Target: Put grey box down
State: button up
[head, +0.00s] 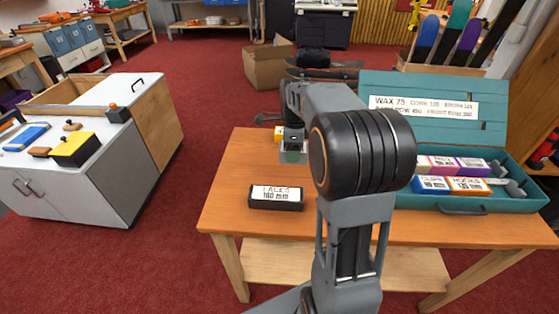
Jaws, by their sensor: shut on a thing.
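My gripper (292,146) points down over the far left part of the wooden table. It is shut on a small grey box (284,157), mostly hidden by the gripper, with a greenish patch showing. I cannot tell whether the box touches the tabletop. A dark box with a white label reading "LACES 160 mm" (276,198) lies on the table nearer to me, apart from the gripper. An open teal case (470,205) stands on the right of the table, with several coloured, labelled boxes inside.
The wooden table (228,190) has bare room at its left and around the dark box. A yellow thing (278,133) sits behind the gripper. My arm hides the table's middle. A grey cabinet (85,195) with tools stands left. A cardboard box (267,68) is on the floor behind.

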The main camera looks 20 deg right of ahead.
send_over(280, 170)
notch_tip(280, 170, down, 6)
jog(key=shift+s, duration=0.15)
jog(key=shift+f, duration=1.65)
jog(key=shift+f+b, duration=0.2)
jog(key=shift+b, duration=0.1)
jog(key=o, duration=1)
